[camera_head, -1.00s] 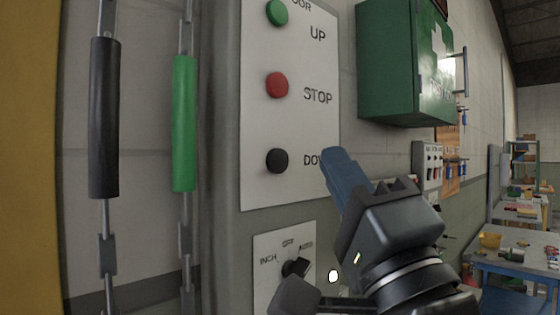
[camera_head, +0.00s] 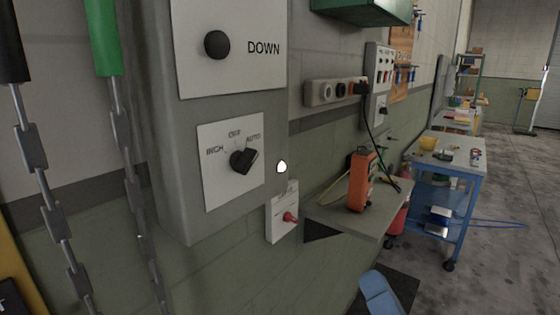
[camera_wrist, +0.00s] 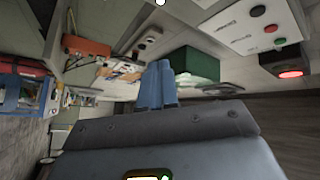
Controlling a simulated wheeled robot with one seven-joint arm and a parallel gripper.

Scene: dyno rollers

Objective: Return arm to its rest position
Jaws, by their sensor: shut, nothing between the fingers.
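My gripper's blue fingers (camera_head: 380,292) show at the bottom edge of the head view, right of centre; the rest of the arm is out of that view. In the wrist view my gripper (camera_wrist: 166,66) has its two blue fingers together, with nothing between them. The door control box (camera_head: 165,150) is left of the fingers and well apart from them. It carries a black DOWN button (camera_head: 217,45) and a rotary selector (camera_head: 244,160), whose knob points toward the upper right, near AUTO. A small white plate with a red switch (camera_head: 290,217) is on the wall to its right.
A wall shelf (camera_head: 345,218) holds an orange handheld device (camera_head: 361,182). A blue workbench (camera_head: 447,185) stands at the right, with open floor (camera_head: 500,265) in front of it. A green handle (camera_head: 103,38) and chains hang at the left. A green cabinet (camera_head: 365,10) is above.

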